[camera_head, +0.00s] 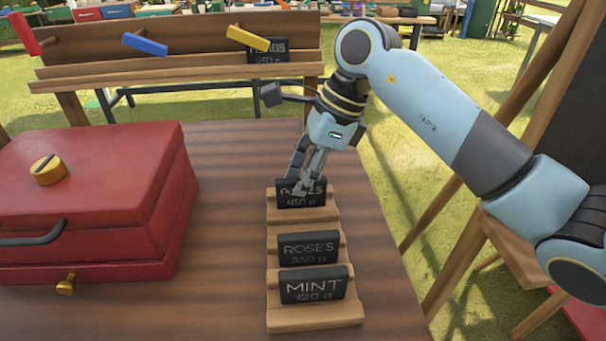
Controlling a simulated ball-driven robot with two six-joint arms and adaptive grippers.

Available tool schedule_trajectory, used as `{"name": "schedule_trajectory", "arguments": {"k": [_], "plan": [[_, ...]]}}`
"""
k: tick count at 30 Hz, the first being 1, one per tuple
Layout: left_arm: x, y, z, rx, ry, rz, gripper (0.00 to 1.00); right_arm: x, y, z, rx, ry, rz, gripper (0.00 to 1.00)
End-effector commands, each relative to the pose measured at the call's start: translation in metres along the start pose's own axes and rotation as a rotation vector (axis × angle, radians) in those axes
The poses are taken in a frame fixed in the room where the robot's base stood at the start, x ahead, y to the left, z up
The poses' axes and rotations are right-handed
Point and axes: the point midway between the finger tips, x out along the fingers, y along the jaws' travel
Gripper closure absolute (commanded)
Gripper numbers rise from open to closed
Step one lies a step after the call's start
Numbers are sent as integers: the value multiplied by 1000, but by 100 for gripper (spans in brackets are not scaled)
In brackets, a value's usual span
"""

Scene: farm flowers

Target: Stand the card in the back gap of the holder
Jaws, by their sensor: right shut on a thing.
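The wooden holder (317,320) stands on the brown table with its steps running from front to back. A black card reading MINT (313,286) stands in the front gap. A black card reading ROSES (309,248) stands in the middle gap. Another black card (301,200), its first line partly covered and 450 p below, is upright at the back of the holder. My right gripper (302,184) is shut on this back card from above. Whether the card's lower edge is fully seated in the gap cannot be told. My left gripper is not in view.
A red metal box (90,200) with a brass knob fills the table's left side. A wooden bench (180,70) with coloured pegs and another black card (268,50) stands behind. An easel frame (480,255) is at the right. Bare table lies between box and holder.

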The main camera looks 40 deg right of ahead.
Motion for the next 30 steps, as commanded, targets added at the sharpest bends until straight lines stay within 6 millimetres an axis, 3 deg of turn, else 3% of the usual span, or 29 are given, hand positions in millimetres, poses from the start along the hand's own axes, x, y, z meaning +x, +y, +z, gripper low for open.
{"name": "schedule_trajectory", "arguments": {"k": [9, 10, 15, 25, 30], "plan": [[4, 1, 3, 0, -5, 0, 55, 3, 0, -1, 0, 0, -2, 100], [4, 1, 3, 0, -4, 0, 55, 3, 0, -1, 0, 0, -1, 82], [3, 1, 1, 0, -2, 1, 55, 2, 0, -1, 0, 0, -2, 61], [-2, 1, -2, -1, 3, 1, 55, -3, 0, 1, 0, -1, -2, 61], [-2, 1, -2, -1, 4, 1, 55, -29, -2, 0, -3, 3, -7, 61]]}}
